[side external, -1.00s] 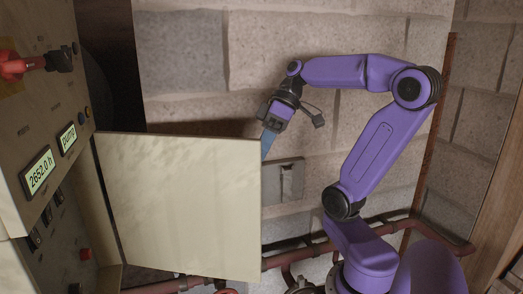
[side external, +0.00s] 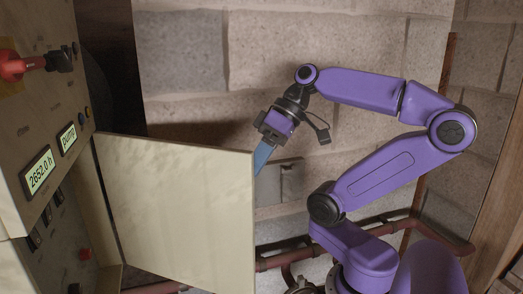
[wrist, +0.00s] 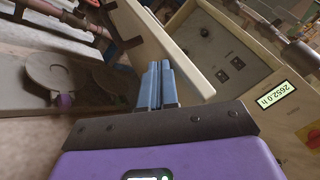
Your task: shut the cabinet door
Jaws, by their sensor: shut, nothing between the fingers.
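The cabinet door (side external: 178,210) is a plain cream panel standing open from the cabinet (side external: 75,185) at the left of the side view. Its hinged side is at the cabinet and its free edge is at the right. My gripper (side external: 262,160) is at the upper corner of that free edge, its blue fingers pointing down, partly behind the door. Whether they touch it I cannot tell. In the wrist view, my gripper's fingers (wrist: 157,84) are together and empty, with a cream panel close beyond them.
The cabinet has a display reading 2652.0 h (side external: 39,172), a pump display (side external: 67,139) and a red handle (side external: 15,67). A reddish pipe (side external: 400,222) runs along the block wall. A grey box (side external: 291,180) is on the wall behind the gripper.

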